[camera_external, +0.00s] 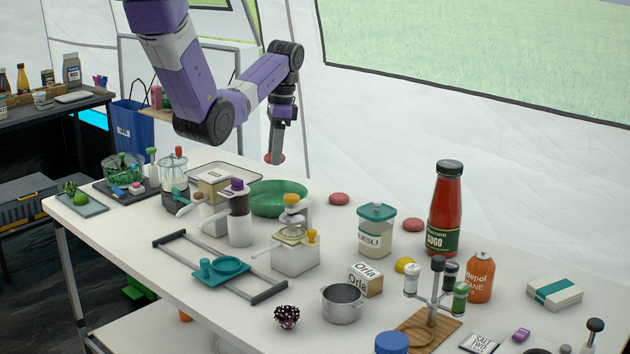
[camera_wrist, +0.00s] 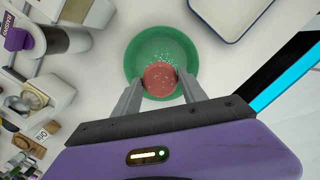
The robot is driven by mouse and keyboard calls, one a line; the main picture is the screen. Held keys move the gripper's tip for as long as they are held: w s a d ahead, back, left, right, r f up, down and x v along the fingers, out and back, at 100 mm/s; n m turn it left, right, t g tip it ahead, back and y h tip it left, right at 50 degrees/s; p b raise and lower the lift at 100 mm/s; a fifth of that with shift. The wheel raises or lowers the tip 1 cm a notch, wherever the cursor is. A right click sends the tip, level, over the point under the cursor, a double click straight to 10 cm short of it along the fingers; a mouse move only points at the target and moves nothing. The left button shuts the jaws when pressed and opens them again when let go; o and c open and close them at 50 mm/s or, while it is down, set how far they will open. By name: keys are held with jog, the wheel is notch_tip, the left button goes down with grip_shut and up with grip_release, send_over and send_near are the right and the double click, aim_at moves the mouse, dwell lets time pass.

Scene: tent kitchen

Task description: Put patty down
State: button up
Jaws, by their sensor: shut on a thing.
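My gripper (camera_external: 275,158) is shut on a round red patty (camera_wrist: 160,79), which sits between the fingertips in the wrist view. In the external view the held patty shows as a small reddish edge at the fingertips. My gripper is above the back part of a green round dish (camera_external: 277,205). In the wrist view the patty lies over the green dish (camera_wrist: 133,62), with the dish's rim around it. Two more red patties lie on the table to the right, one nearer the dish (camera_external: 339,199) and one beyond the muesli jar (camera_external: 413,225).
A muesli jar (camera_external: 376,234) and a tall sauce bottle (camera_external: 446,210) stand to the right. Bare table lies between the dish and the nearer loose patty.

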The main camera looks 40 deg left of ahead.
notch_tip(320, 180, down, 9)
jog(key=shift+f+b, duration=0.1)
jog(key=shift+b, duration=0.8)
jog(key=shift+f+b, duration=0.65)
jog(key=o, duration=1.4)
notch_tip(320, 180, up, 3)
jog(key=p, duration=0.3)
jog(key=shift+r, duration=2.05)
